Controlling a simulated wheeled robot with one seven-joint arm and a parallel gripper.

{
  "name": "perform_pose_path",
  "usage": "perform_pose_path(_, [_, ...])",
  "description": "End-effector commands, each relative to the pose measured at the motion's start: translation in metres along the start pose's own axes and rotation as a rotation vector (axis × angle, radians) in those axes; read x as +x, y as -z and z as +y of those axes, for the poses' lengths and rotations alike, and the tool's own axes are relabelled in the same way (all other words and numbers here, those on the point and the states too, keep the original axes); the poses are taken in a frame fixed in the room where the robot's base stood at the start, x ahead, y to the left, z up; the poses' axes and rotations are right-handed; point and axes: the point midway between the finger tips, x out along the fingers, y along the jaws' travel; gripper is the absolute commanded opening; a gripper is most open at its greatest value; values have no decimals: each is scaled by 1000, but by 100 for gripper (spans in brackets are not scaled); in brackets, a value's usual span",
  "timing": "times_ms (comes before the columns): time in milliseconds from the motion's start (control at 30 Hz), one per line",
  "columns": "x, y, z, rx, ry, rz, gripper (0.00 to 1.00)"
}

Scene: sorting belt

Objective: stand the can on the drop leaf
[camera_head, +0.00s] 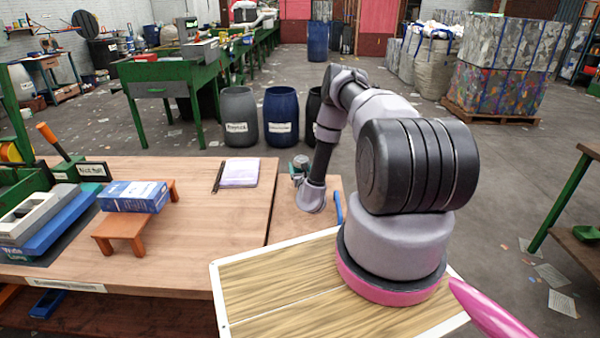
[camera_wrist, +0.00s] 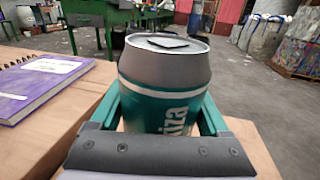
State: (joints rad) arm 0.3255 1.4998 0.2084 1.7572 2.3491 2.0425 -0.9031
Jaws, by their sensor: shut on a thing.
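A can with a grey upper part and a teal body with white lettering (camera_wrist: 165,95) stands upright in the wrist view. My gripper (camera_wrist: 162,112) is shut on it, with one green finger on each side. In the head view my gripper (camera_head: 299,168) is small and far, with the can barely showing between the fingers. The drop leaf (camera_head: 288,222) is the lighter wooden panel at the table's right end, beyond a dark seam. The can is over the leaf; its base is hidden, so I cannot tell whether it touches.
A blue box (camera_head: 133,196) sits on a small orange stand (camera_head: 120,230). Grey and blue barrels (camera_head: 281,117) stand beyond the table. The leaf's near part is bare.

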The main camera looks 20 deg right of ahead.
Motion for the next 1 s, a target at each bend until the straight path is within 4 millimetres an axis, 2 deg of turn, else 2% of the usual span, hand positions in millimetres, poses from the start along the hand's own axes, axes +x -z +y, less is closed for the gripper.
perform_pose_path(33, [-1, 10, 0, -1, 0, 2, 28])
perform_pose_path(133, [0, 20, 0, -1, 0, 1, 28])
perform_pose_path(467, [0, 22, 0, -1, 0, 0, 28])
perform_pose_path(500, [0, 23, 0, -1, 0, 0, 83])
perform_pose_path(533, [0, 23, 0, -1, -1, -1, 95])
perform_pose_path(567, [0, 22, 0, -1, -1, 0, 100])
perform_pose_path(867, [0, 19, 0, -1, -1, 0, 100])
perform_pose_path(1000, [-18, 21, 2, 0, -4, 4, 100])
